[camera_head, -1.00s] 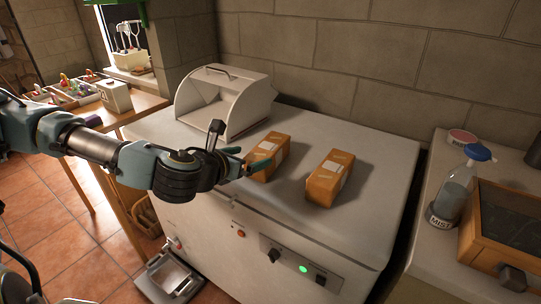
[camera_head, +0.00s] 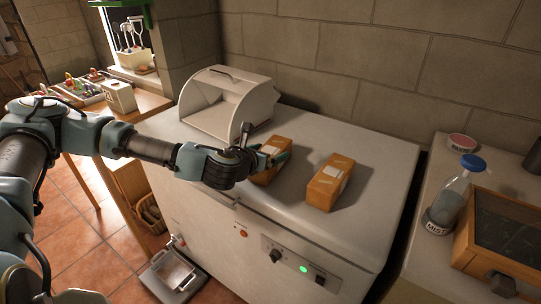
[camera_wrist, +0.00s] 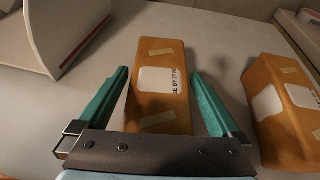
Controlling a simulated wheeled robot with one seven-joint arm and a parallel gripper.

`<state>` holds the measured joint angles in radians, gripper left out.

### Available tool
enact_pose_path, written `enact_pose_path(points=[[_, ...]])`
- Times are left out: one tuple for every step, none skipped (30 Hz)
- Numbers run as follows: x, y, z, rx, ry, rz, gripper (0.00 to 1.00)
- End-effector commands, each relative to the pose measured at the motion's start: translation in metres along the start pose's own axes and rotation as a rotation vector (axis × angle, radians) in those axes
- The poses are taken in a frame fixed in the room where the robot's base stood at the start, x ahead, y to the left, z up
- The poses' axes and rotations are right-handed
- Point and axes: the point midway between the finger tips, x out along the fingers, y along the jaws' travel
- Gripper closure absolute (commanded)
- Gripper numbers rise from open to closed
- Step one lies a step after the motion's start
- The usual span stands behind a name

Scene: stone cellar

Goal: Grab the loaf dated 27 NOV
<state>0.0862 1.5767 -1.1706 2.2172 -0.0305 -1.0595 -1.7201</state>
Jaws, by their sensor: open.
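Two orange-brown wrapped loaves lie on the white top of a cabinet. My gripper (camera_head: 274,158) is open and low at this loaf. In the wrist view, the teal fingers of my gripper (camera_wrist: 160,76) stand on either side of the loaf's near part, with gaps. The right loaf (camera_head: 328,182) lies apart, outside the right finger; its labels in the wrist view (camera_wrist: 282,105) show no readable date.
A pale open-fronted bin (camera_head: 228,104) stands behind and left of the loaves on the cabinet top (camera_head: 375,175). A spray bottle (camera_head: 452,195) and a glass-topped wooden box (camera_head: 505,225) stand on the right counter. The cabinet top right of the loaves is clear.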

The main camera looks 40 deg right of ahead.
Motion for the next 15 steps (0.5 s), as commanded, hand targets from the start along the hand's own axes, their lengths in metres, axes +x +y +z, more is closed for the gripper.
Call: enact_pose_path(points=[[0.0025,-0.0002,0.0005,0.0,0.0,0.0,0.0],[0.0034,-0.0001,0.0002,0.001,0.0,0.0,0.0],[0.004,-0.0001,-0.0001,0.001,0.0,0.0,0.0],[0.0041,-0.0001,-0.0003,0.001,0.0,0.0,0.0],[0.004,-0.0001,-0.0004,0.001,-0.001,0.0,0.0],[0.0039,-0.0001,-0.0004,0.001,-0.001,0.0,0.0],[0.0039,-0.0001,-0.0004,0.001,-0.001,0.0,0.0],[0.0038,-0.0001,-0.0004,0.001,-0.001,0.0,0.0],[0.0038,-0.0001,-0.0004,0.001,-0.001,0.0,0.05],[0.0037,-0.0001,-0.0004,0.001,-0.001,0.0,0.08],[0.0037,-0.0001,-0.0004,0.001,-0.001,0.0,0.11],[0.0037,0.0,-0.0003,0.001,-0.001,0.0,0.16],[0.0036,0.0,-0.0003,0.001,-0.001,0.0,0.19],[0.0036,0.0,-0.0003,0.001,-0.001,0.0,0.22],[0.0036,0.0,-0.0003,0.001,-0.001,0.0,0.27]])
